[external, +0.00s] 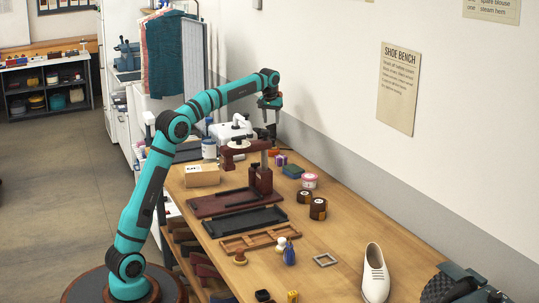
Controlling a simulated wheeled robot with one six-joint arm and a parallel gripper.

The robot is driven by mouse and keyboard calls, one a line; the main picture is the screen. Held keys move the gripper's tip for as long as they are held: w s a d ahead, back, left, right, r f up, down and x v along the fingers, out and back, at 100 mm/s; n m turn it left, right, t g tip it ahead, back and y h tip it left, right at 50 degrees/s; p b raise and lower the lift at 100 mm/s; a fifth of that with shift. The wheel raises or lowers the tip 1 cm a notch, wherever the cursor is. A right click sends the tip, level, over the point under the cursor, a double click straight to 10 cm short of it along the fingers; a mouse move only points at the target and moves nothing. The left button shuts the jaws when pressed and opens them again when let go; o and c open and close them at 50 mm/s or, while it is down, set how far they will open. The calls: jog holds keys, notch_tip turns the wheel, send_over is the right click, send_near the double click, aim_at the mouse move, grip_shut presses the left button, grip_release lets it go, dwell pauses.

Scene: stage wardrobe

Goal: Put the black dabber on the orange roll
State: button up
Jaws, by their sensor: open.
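My gripper (271,133) is at the far end of the bench, pointing down, with its jaws open. A small orange item (273,153) lies on the bench just below it; I cannot tell whether it is the orange roll.
A blue bottle (289,256), a grey square frame (325,260) and a white shoe (375,275) are nearer. The wall bounds the right.

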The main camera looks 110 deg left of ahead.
jog(key=shift+d+r, duration=0.1)
jog(key=shift+r, duration=0.7)
